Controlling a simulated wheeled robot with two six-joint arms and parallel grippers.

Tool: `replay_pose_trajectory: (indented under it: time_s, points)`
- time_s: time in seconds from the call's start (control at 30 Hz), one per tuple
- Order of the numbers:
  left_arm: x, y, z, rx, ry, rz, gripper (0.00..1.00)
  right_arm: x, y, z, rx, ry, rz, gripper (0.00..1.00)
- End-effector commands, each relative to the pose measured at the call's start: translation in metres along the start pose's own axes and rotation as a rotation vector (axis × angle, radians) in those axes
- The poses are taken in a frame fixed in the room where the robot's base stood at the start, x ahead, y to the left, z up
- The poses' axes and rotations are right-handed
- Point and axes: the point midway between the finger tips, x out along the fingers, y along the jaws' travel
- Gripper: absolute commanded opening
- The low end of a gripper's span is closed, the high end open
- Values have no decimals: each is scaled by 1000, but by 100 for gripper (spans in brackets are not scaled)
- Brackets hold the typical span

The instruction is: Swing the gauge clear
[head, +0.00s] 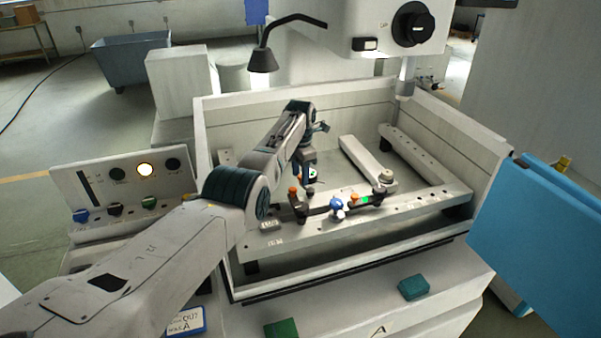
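My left arm reaches over the light-coloured tank from the left. Its gripper (309,178) points down over the front rail, just above a dark clamp (300,207) with an orange knob. The fingertips are small and dark against the parts behind, so I cannot tell whether they are open, shut or touching anything. A dark bar with a green patch (365,199) lies along the rail, beside a blue ball knob (337,204). I cannot tell for certain which part is the gauge; it may be partly hidden by my wrist. My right gripper is out of view.
The tank wall (450,130) surrounds the work area. The machine head (390,25) and a black lamp (263,60) hang above. A control panel (125,180) with a lit lamp stands left. A blue panel (535,230) is at the right. The tank's middle has free room.

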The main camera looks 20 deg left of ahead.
Motion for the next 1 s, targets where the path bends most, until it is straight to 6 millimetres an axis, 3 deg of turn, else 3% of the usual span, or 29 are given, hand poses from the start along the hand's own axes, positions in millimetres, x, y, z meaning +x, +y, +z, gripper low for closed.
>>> replay_pose_trajectory:
  time_s: [0.27, 0.7, 1.0]
  points:
    - [-14, 1, 1, 1, -4, 3, 41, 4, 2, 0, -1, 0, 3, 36]
    - [-94, 1, 0, 0, -3, 2, 41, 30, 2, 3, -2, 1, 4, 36]
    - [-108, 1, -1, -1, -1, 0, 41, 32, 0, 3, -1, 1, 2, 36]
